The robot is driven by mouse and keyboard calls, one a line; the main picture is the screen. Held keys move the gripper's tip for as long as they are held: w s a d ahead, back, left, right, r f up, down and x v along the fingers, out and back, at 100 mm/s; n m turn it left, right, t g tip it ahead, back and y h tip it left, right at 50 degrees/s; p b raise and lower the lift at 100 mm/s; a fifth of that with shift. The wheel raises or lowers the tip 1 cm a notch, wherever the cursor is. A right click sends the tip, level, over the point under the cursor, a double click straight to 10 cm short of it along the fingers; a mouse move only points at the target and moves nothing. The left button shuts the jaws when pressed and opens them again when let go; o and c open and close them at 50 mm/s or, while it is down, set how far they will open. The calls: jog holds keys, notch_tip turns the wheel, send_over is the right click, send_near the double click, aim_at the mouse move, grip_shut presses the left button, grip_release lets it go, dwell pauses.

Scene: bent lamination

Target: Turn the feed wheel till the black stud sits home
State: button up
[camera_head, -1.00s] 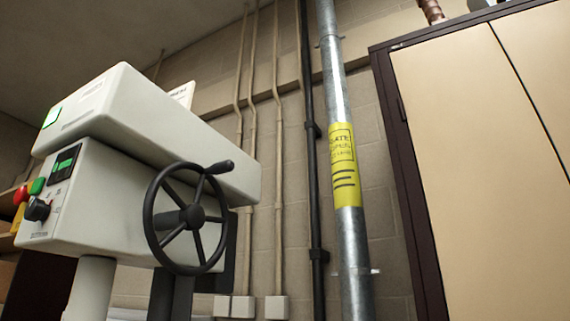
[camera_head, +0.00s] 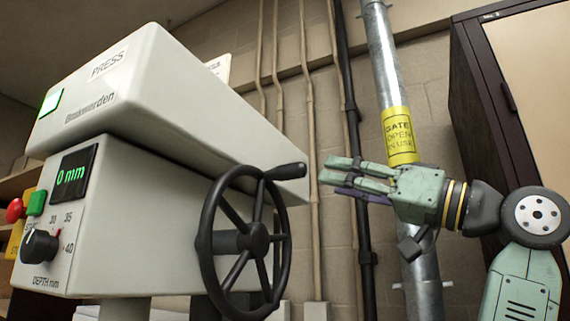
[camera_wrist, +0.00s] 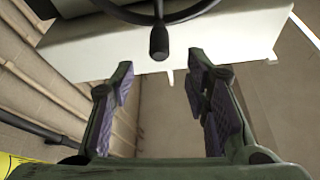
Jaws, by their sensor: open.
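The feed wheel (camera_head: 258,238) is a dark spoked handwheel on the side of the pale press. Its crank handle (camera_head: 285,171) sticks out at the upper right of the rim. My gripper (camera_head: 330,172) is open and empty, just right of the handle and apart from it. In the wrist view the handle (camera_wrist: 159,42) shows ahead, between and beyond the two fingertips (camera_wrist: 160,66), with part of the rim (camera_wrist: 145,14) above. I cannot make out a separate black stud.
The press (camera_head: 130,190) has a display (camera_head: 72,176) reading "0 mm", a depth knob (camera_head: 40,246) and a red button (camera_head: 15,210). A metal pipe with a yellow label (camera_head: 399,135) stands behind my gripper. A cabinet (camera_head: 535,65) is at the right.

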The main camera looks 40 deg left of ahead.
aim_at(305, 174)
jog(key=p+x, duration=0.3)
jog(key=x, duration=0.6)
jog(key=shift+s+a+r, duration=0.1)
jog(key=shift+a+r, duration=0.05)
jog(key=shift+a, duration=0.4)
jog(key=shift+c, duration=0.4)
grip_shut()
